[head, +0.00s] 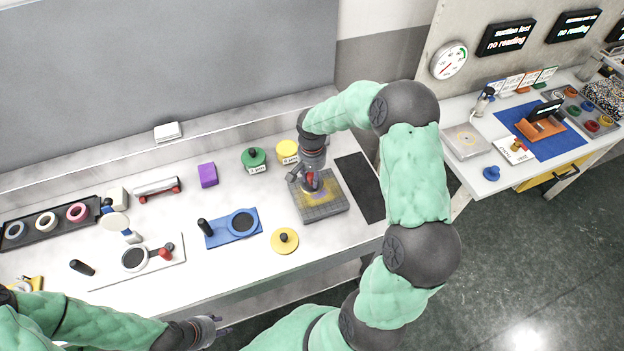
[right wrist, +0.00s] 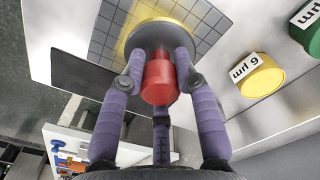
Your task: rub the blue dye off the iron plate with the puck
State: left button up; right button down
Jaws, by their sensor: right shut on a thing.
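The iron plate (head: 327,210) is a grey square block with a grid of grooves, on the right part of the white bench. It also shows in the right wrist view (right wrist: 104,45). A yellow smear lies on it around the puck; I cannot make out blue dye. The puck is a grey disc (right wrist: 185,38) with a red knob (right wrist: 160,80), sitting flat on the plate. My right gripper (head: 311,181) is shut on the red knob, three fingers around it. My left gripper (head: 219,326) is low at the bench's front edge, empty, with its fingers apart.
A dark mat (head: 361,187) lies right of the plate. A yellow lidded pot (head: 285,241), a blue board (head: 233,228), a green jar (head: 254,159) and a yellow jar (head: 287,152) stand around it. A second table (head: 468,178) is at the right beyond a gap.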

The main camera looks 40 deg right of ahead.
notch_tip(320, 180, up, 2)
jog(key=shift+d+r+p, duration=0.15)
jog(key=shift+r+p, duration=0.1)
jog(key=shift+p, duration=0.35)
jog(key=shift+r, duration=0.15)
